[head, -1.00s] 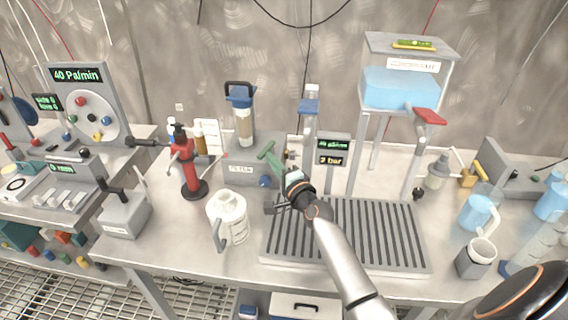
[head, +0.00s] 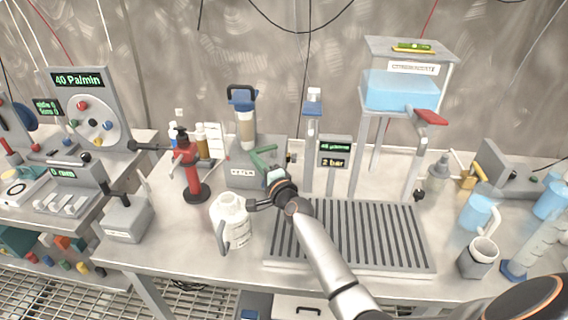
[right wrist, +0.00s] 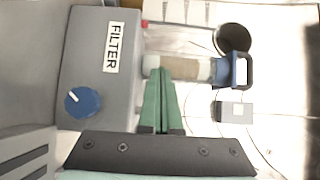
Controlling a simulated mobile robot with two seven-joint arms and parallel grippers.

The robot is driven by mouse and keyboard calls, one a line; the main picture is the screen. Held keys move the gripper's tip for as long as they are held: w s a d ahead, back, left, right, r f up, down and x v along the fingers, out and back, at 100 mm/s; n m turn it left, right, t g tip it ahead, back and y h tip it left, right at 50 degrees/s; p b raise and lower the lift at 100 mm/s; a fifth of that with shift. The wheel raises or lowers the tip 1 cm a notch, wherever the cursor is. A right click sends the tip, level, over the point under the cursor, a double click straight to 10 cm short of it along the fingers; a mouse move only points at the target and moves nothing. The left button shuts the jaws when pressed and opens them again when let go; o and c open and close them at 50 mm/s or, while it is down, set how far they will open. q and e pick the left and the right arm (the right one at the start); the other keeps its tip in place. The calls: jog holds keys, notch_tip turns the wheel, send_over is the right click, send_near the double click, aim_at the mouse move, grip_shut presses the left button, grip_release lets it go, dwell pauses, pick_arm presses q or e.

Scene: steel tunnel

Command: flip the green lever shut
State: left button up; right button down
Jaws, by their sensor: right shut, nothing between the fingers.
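The green lever (head: 266,150) is at the grey filter unit (head: 242,170) on the bench in the head view. My right gripper (head: 262,165) comes up to it from the lower right, its tips close beside the lever. I cannot tell whether they touch. In the right wrist view the gripper's two green fingers (right wrist: 158,95) lie together, shut and empty, pointing at the filter cartridge (right wrist: 185,68). The filter box (right wrist: 100,65) with its blue knob (right wrist: 82,102) is to their left. I cannot pick the lever out from the green fingers there. My left gripper is not in view.
A white jug (head: 229,222) stands just left of my right wrist. A red stand (head: 190,172) is further left. The slotted drain tray (head: 345,238) lies under my right forearm. A tank on legs (head: 402,92) stands behind it, with a small display (head: 335,155) nearby.

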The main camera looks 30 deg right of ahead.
jog(key=shift+w+a, duration=0.25)
jog(key=shift+w, duration=0.5)
dwell(0.3)
jog(key=s+p, duration=0.1)
jog(key=s, duration=1.1)
jog(key=shift+s, duration=0.25)
jog(key=shift+a, duration=0.1)
